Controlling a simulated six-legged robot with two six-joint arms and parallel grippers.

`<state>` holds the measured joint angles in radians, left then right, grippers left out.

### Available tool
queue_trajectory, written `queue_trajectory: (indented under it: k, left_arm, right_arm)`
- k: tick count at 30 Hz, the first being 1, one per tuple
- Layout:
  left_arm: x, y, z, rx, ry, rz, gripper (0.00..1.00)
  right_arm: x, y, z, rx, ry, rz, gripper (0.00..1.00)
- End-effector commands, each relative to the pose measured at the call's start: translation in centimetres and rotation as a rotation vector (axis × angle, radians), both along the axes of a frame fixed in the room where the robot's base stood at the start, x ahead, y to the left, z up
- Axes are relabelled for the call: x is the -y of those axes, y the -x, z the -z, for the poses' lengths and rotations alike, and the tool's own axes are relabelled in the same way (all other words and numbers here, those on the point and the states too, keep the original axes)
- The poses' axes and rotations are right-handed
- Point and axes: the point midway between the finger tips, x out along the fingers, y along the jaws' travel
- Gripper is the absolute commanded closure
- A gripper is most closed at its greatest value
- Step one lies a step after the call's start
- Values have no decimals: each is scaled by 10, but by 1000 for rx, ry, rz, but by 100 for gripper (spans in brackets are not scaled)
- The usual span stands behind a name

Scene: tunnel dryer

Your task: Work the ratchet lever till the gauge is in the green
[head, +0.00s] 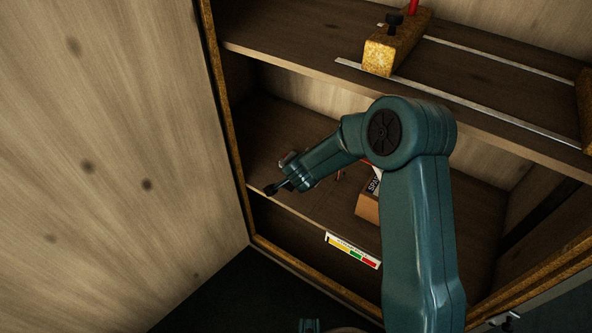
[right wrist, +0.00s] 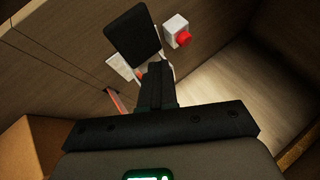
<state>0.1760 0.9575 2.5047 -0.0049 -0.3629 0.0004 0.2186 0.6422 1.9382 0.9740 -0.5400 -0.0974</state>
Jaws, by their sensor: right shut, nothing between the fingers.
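The gauge (head: 353,250), a white strip with yellow, green and red bands, is on the front edge of the middle shelf. Its pointer is too small to read. My right gripper (head: 287,185) is shut and empty, reaching in over that shelf's left part. A black knob or handle end (head: 271,189) shows just beyond it, possibly the ratchet lever. In the right wrist view, my right gripper's shut fingers (right wrist: 158,75) lie close to a black block (right wrist: 133,35), possibly the same handle; I cannot tell whether they touch.
A box with printed letters (head: 368,206) stands right of the gripper on the shelf. A red button on a white block (right wrist: 181,36) is near the fingers. A yellow block with a black knob (head: 392,48) sits on the upper shelf. A wooden panel (head: 110,140) fills the left.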

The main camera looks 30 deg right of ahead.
Motion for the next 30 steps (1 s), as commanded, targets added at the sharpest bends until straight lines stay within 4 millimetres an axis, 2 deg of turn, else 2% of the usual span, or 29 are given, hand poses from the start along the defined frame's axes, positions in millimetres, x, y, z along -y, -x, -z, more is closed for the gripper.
queue_trajectory:
  k: [30]
  left_arm:
    - [0, 0, 10, 0, 0, 0, 49]
  right_arm:
    - [-6, 3, 18, -12, -10, -8, 100]
